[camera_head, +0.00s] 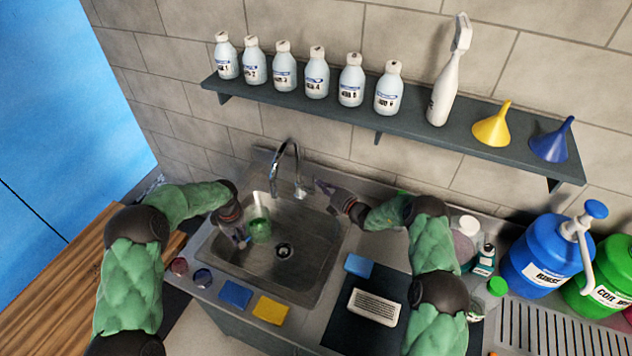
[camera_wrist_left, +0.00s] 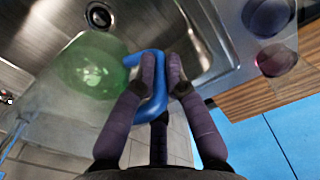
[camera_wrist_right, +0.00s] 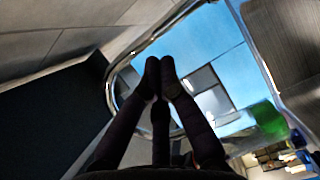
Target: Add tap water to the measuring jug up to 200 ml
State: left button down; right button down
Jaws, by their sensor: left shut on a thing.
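The clear measuring jug (camera_head: 259,229) is in the sink, with green showing in it; its marks are too small to read. My left gripper (camera_head: 242,238) is shut on its blue handle (camera_wrist_left: 134,61). In the left wrist view the jug (camera_wrist_left: 88,72) is beside the fingers (camera_wrist_left: 162,72). The chrome tap (camera_head: 287,150) arches over the sink. A pale vertical streak stands above the jug; I cannot tell if it is running water. My right gripper (camera_head: 318,186) is shut just right of the tap's base. In the right wrist view its fingertips (camera_wrist_right: 160,68) are together before the curved spout (camera_wrist_right: 118,75).
The sink (camera_head: 310,270) has a drain right of the jug. A shelf (camera_head: 400,112) with bottles and funnels hangs above. Large blue (camera_head: 540,255) and green containers stand at right.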

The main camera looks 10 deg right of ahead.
jog(key=s+f+t+h, duration=0.2)
jog(key=s+f, duration=0.2)
jog(key=s, duration=0.6)
jog(key=w+d+x, duration=0.1)
jog(key=d+x, duration=0.1)
jog(key=x, duration=1)
jog(key=shift+w+d+r, duration=0.2)
jog(key=shift+d, duration=0.05)
pick_arm(q)
jog(key=shift+r, duration=0.15)
pick_arm(e)
jog(key=shift+w+d+r+m, duration=0.25)
jog(key=shift+w+d+m, duration=0.15)
jog(key=shift+w, duration=0.15)
